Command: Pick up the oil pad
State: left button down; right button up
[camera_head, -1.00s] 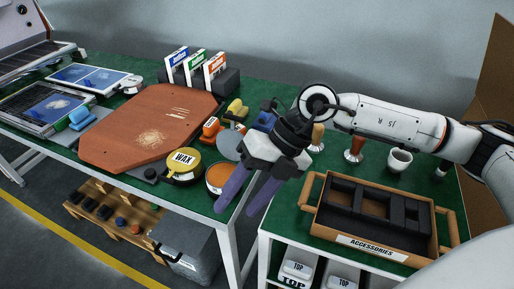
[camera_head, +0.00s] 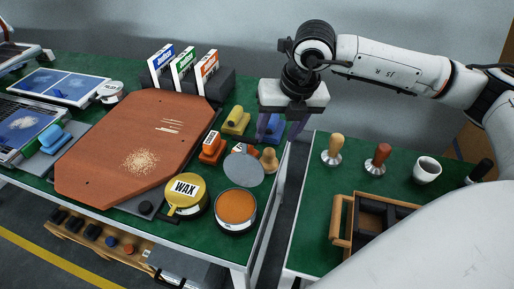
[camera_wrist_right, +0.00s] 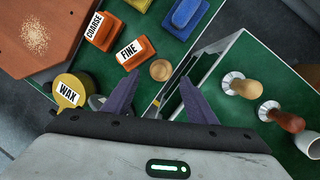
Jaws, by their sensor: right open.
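No label reads "oil", so I cannot tell for certain which pad is the oil pad. Handled pads stand near the green table's right edge: a yellow one (camera_head: 236,120), a blue one (camera_head: 275,125) partly behind my fingers, and orange ones (camera_head: 211,149). In the right wrist view the orange ones read COARSE (camera_wrist_right: 103,32) and FINE (camera_wrist_right: 135,53), and the blue pad (camera_wrist_right: 185,13) lies beyond the fingers. My right gripper (camera_head: 282,128) is open and empty, pointing down near the blue pad. A wooden knob (camera_wrist_right: 160,70) shows between its fingertips. My left gripper is not in view.
A yellow WAX tin (camera_head: 186,193), an open tin of orange stuff (camera_head: 236,208) and a grey disc (camera_head: 244,169) crowd the front edge. A brown board (camera_head: 140,150) lies left. A gap separates the right table, holding tampers (camera_head: 333,150), a cup (camera_head: 427,170) and a tray (camera_head: 338,222).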

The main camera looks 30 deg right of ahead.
aim_at(273, 151)
notch_tip(273, 151, down, 3)
jog(key=shift+f, duration=0.15)
jog(key=shift+p+x, duration=0.5)
jog(key=shift+x, duration=2.55)
jog(key=c, duration=0.8)
notch_tip(273, 151, up, 10)
jog(key=shift+r+b, duration=0.1)
jog(key=shift+b, duration=0.25)
jog(key=o, duration=0.4)
jog(key=c, duration=0.3)
